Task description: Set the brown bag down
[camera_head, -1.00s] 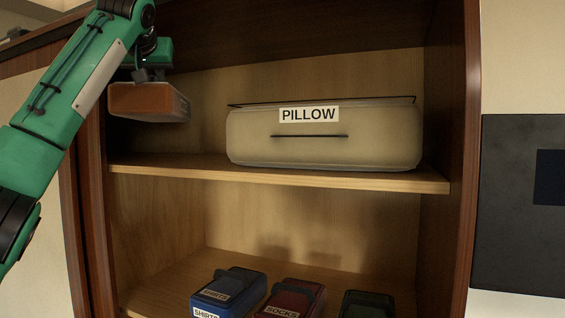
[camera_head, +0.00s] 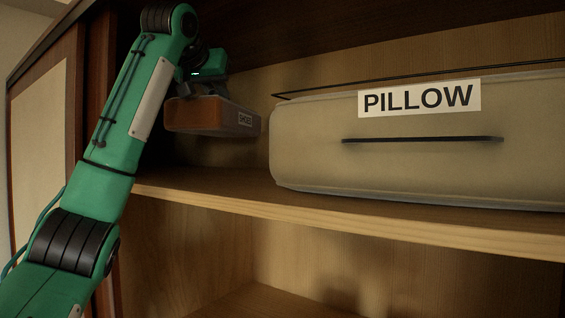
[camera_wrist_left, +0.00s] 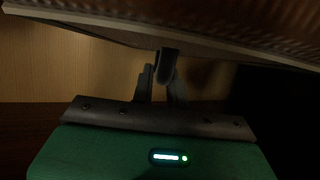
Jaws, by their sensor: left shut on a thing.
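The brown bag (camera_head: 200,116), a boxy case with a small white label on its right end, is in the upper compartment of the wooden cabinet, left of the pillow bag. My left gripper (camera_head: 208,88) is above it and shut on its top; the bag hangs level. Its underside appears a little above the shelf (camera_head: 240,188). In the left wrist view the gripper fingers (camera_wrist_left: 160,75) show in the middle, with a dark, wide surface above them. My right gripper is not in view.
A large beige bag labelled PILLOW (camera_head: 420,150) fills the right of the shelf, close to the brown bag. The cabinet's left side panel (camera_head: 97,80) stands behind my arm. Bare shelf shows below the brown bag. The compartment beneath looks empty where visible.

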